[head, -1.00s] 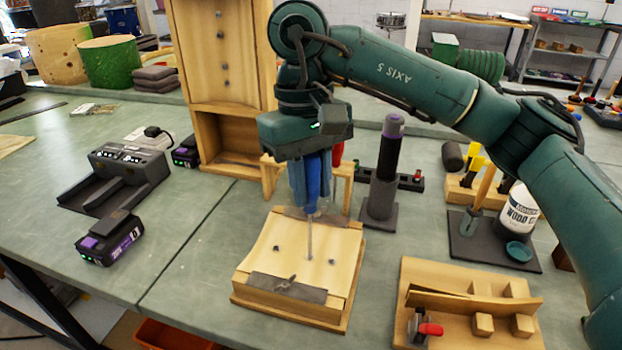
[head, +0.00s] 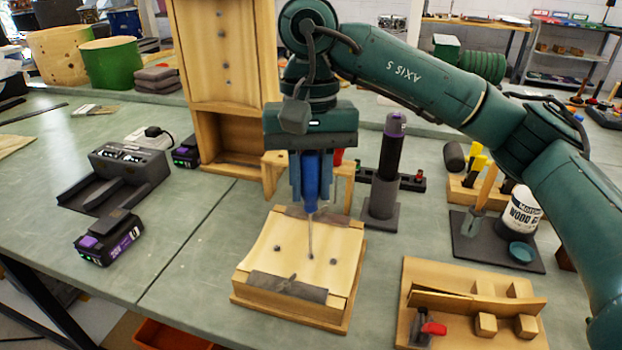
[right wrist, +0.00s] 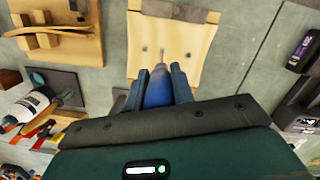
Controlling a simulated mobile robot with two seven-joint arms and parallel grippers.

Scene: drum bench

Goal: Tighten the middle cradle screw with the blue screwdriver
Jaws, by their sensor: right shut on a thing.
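The blue screwdriver (head: 311,180) is upright in my right gripper (head: 311,188), which is shut on its handle. The handle also shows between the fingers in the right wrist view (right wrist: 158,90). The shaft points down to the cradle (head: 262,262), a pale curved wooden block with dark straps. Its tip is at the middle of the cradle, between a left screw (head: 277,248) and a right screw (head: 333,262). The middle screw's head is not clearly visible at the tip; I cannot tell whether they touch. My left gripper is not in view.
A wooden jig (head: 450,285) with blocks and a red clamp lies right of the cradle. A purple-topped dark tool (head: 389,155) stands behind it. A charger (head: 125,170) and battery (head: 108,238) are left. The bench between the battery and cradle is clear.

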